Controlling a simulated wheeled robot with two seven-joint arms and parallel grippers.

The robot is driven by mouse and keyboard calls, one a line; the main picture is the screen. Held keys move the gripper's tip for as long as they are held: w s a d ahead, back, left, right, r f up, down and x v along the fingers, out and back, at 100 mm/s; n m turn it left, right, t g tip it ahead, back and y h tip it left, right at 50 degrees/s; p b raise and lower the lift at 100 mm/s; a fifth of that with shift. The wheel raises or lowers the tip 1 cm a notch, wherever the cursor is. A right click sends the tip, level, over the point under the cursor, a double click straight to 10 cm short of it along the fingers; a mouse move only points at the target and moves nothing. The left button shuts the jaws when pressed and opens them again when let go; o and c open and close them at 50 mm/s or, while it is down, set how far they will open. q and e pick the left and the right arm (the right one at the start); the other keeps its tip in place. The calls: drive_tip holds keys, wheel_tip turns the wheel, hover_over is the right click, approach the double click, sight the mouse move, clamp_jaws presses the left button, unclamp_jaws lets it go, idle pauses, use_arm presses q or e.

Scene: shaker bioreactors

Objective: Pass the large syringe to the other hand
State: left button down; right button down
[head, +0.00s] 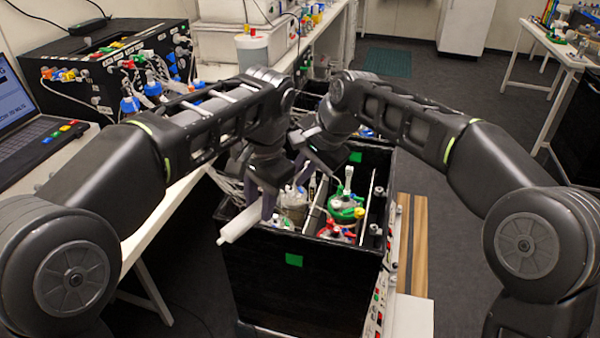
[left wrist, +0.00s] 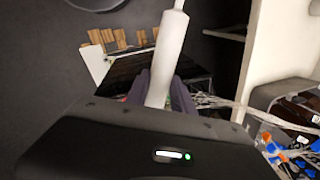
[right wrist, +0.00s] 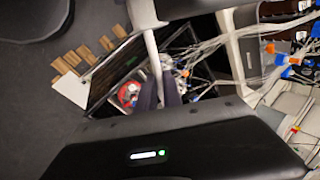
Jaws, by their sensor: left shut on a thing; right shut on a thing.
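The large syringe (head: 240,222) is a long white tube held in the air, slanting down to the left over the near edge of the black shaker box. My left gripper (head: 268,200) is shut on its barrel. My right gripper (head: 302,172) is shut on its upper end, close beside the left one and partly hidden. In the left wrist view the white barrel (left wrist: 170,55) rises from between the fingers (left wrist: 160,95). In the right wrist view a thin white part (right wrist: 152,50) of the syringe runs between the fingers (right wrist: 160,95).
Below the grippers stands the black shaker box (head: 300,290), holding vessels with green (head: 346,207) and red (head: 335,232) fittings. A white bench (head: 165,205) with a laptop (head: 35,130) and a black control unit (head: 115,65) is at left.

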use_arm(q)
drive_tip(key=c, duration=1)
unclamp_jaws()
